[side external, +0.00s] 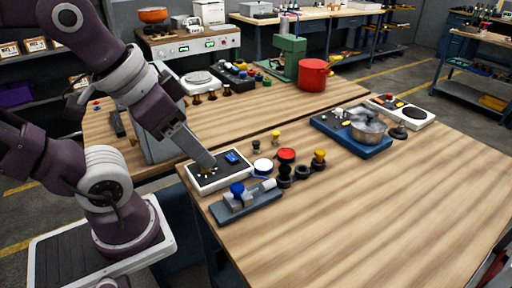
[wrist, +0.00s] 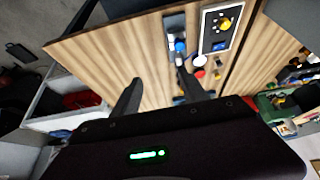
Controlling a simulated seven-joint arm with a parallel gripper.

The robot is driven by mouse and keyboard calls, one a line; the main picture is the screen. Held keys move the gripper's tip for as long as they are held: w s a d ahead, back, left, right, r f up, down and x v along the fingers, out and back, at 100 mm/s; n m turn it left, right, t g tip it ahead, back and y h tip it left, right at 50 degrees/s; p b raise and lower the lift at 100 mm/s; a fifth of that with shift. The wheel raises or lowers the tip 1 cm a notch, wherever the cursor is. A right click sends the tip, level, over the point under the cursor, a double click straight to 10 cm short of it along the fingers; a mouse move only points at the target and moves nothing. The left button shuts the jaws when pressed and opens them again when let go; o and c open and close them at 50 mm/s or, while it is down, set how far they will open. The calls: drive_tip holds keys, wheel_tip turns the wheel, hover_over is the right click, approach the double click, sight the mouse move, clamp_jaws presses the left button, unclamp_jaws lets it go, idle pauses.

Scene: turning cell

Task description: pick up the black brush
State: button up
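I cannot make out the black brush with certainty. A dark elongated object (side external: 117,123) lies near the left edge of the far wooden table in the side view and may be it, but it is too small to tell. My gripper (side external: 204,163) points down over the white-framed control panel at the near table's left corner. Whether the tips touch anything below is not clear.
The control panel (wrist: 207,45) has a yellow knob. A grey fixture with a blue knob (side external: 237,188) sits beside it. Several small round parts (side external: 286,155) stand to its right. The near table's front right is clear.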

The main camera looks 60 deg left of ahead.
drive_tip(key=m+g, duration=0.5)
drive_tip(key=m, duration=0.8)
hover_over(257, 142)
drive_tip(key=d, duration=0.2)
wheel_tip(257, 142, down, 16)
drive_tip(key=shift+m+g, duration=0.3)
drive_tip(key=shift+m, duration=0.1)
drive_tip(key=f, duration=0.2)
drive_tip(key=a+f, duration=0.1)
drive_tip(key=f, duration=0.2)
drive_tip(key=a+f, duration=0.1)
drive_tip(key=f, duration=0.2)
drive_tip(key=shift+a, duration=0.1)
drive_tip(key=shift+f, duration=0.3)
clamp_jaws()
